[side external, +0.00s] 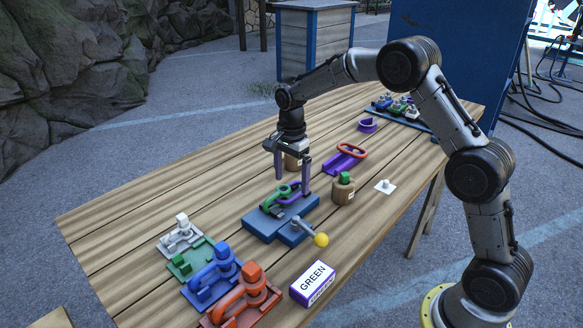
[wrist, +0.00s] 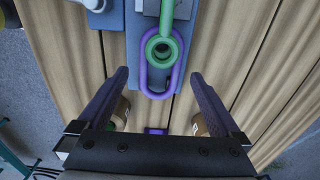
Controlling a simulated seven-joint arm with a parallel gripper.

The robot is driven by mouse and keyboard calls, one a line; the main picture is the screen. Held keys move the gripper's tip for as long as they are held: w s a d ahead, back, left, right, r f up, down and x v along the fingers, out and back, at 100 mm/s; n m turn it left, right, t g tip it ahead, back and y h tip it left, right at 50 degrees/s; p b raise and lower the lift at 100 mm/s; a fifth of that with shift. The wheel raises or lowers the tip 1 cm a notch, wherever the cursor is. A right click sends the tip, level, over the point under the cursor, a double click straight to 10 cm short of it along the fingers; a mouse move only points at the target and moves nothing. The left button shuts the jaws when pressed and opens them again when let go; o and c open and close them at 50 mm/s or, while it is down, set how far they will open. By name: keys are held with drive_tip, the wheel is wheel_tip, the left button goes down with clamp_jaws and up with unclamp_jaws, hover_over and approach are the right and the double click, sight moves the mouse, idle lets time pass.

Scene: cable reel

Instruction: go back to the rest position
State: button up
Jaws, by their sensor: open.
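My gripper (side external: 292,175) is open, with its two fingers apart, pointing down above the table by the blue fixture (side external: 262,222). It also shows in the wrist view (wrist: 158,92), with nothing between the fingers. On the fixture lie a green link (side external: 279,196) and a purple link (side external: 296,188). In the wrist view the green link's ring (wrist: 161,48) sits over the purple loop (wrist: 159,88), just ahead of the fingers. I cannot tell how the two are joined. A lever with a yellow knob (side external: 321,240) sticks out at the fixture's front right.
A wooden block with a green top (side external: 343,188) stands right of the gripper. Beyond are a purple holder with a red ring (side external: 346,158) and a purple piece (side external: 367,125).

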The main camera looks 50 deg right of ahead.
drive_tip(key=shift+f, duration=1.15)
clamp_jaws()
